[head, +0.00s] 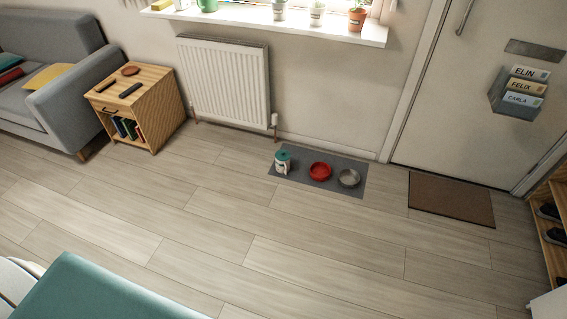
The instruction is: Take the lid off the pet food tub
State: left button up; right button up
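The pet food tub (283,167) stands upright on a grey mat (275,173) on the floor below the window. It is small in view, with a pale body and a teal lid (282,155) on top. The lid appears to sit on the tub; its fine details are too small to tell. Neither of my grippers is visible in the head view, and nothing is touching the tub.
A red bowl (320,171) and a grey bowl (349,178) are right of the tub. Behind are the wall and a radiator (225,82). A wooden side table (160,100) and sofa (55,110) stand left, a doormat (450,199) right. The floor (300,235) before the mat is clear.

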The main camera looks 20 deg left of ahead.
aim_at(282, 155)
jog(key=i+j, duration=0.2)
jog(key=i, duration=0.2)
jog(key=i+j, duration=0.2)
jog(key=i, duration=0.2)
jog(key=i+j, duration=0.2)
jog(key=i, duration=0.2)
jog(key=i+j, duration=0.2)
jog(key=i, duration=0.2)
